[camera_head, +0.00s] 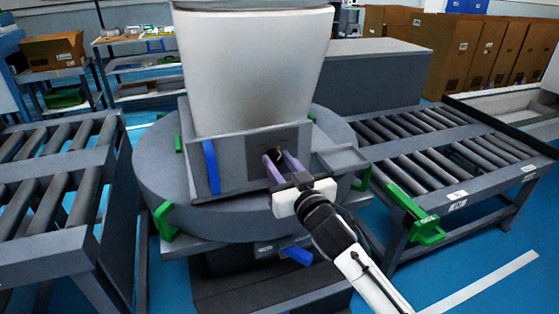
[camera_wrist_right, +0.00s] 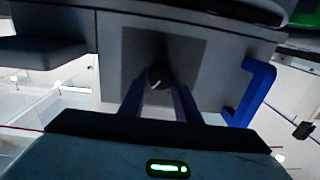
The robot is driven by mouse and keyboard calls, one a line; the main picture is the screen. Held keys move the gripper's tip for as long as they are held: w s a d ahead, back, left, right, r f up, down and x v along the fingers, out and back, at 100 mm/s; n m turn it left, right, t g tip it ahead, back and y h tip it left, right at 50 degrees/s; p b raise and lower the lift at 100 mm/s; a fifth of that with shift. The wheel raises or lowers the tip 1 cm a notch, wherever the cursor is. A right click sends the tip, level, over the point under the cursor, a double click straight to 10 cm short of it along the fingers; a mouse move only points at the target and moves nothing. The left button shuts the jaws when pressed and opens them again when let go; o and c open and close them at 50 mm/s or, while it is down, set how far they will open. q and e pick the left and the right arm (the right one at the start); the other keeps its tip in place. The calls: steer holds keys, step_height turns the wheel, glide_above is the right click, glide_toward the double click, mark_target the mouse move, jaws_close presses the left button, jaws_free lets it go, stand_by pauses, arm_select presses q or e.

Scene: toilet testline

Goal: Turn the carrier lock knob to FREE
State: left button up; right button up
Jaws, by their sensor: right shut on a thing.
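The carrier lock knob (camera_wrist_right: 159,76) is a small dark round knob with a light mark, on a darker square panel (camera_wrist_right: 190,58) of the grey carrier box. My right gripper (camera_wrist_right: 160,98) has its two purple fingers on either side of the knob and is shut on it. In the head view the right gripper (camera_head: 281,162) reaches the front face of the carrier (camera_head: 232,160), and its fingers partly hide the knob. Any FREE lettering cannot be read. My left gripper is not in view.
A blue handle (camera_head: 211,167) stands on the carrier's front, left of the knob. A white toilet body (camera_head: 250,75) sits on the carrier, above a round grey turntable (camera_head: 165,180). Roller conveyors stand at left (camera_head: 50,240) and right (camera_head: 490,185), with a green bracket (camera_head: 428,230).

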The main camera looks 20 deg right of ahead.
steer(key=shift+a+r+n+p, duration=0.1)
steer(key=shift+r+n+p, duration=0.1)
steer(key=shift+n+p, duration=1.3)
steer(key=shift+n, duration=0.5)
steer(key=n+p, duration=0.1)
steer(key=n, duration=0.1)
steer(key=shift+f+n, duration=0.1)
steer(key=shift+n, duration=0.2)
steer(key=n+p, duration=0.1)
steer(key=n, duration=0.1)
steer(key=shift+a+n+p, duration=0.1)
steer(key=shift+n+p, duration=0.25)
steer(key=shift+n, duration=0.05)
steer(key=shift+f+n+p, duration=0.1)
steer(key=shift+n+p, duration=0.3)
steer(key=shift+n, duration=0.8)
steer(key=shift+f+n+g+p, duration=0.1)
steer(key=shift+n+g+p, duration=0.2)
steer(key=shift+n, duration=0.8)
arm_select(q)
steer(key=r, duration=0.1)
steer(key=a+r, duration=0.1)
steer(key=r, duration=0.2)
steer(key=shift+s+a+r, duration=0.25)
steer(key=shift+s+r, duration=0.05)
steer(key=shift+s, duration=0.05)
arm_select(e)
steer(key=shift+a+h, duration=0.1)
steer(key=shift+h, duration=0.2)
steer(key=shift+n, duration=0.3)
